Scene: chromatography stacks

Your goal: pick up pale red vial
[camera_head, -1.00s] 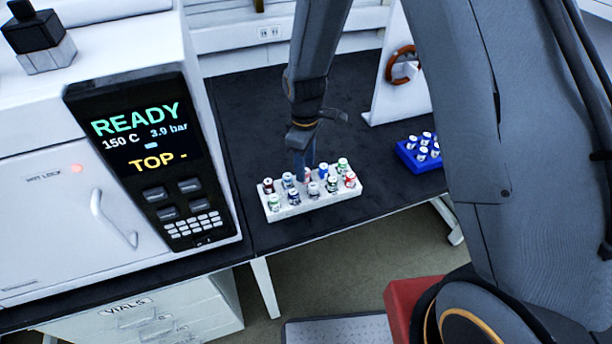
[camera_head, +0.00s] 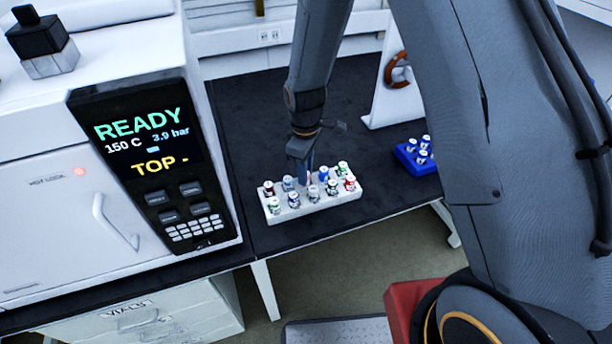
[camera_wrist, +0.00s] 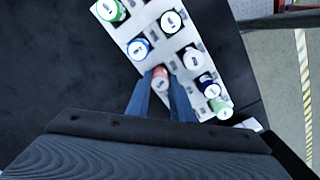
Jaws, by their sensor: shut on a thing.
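The pale red vial (camera_wrist: 160,80) stands upright in the white rack (camera_wrist: 188,38), and its cap shows between the fingertips of my gripper (camera_wrist: 160,86) in the wrist view. My gripper is shut on this vial. In the head view my gripper (camera_head: 306,176) points down at the back row of the white rack (camera_head: 338,196) and hides most of the vial. The vial's base is hidden, so I cannot tell whether it is lifted.
Several other vials with green, blue, dark and red bands stand close around it in the rack. A blue rack (camera_head: 412,158) with vials sits to the right. A white instrument (camera_head: 60,210) with a screen stands at left. Black bench (camera_head: 240,110) is clear behind the rack.

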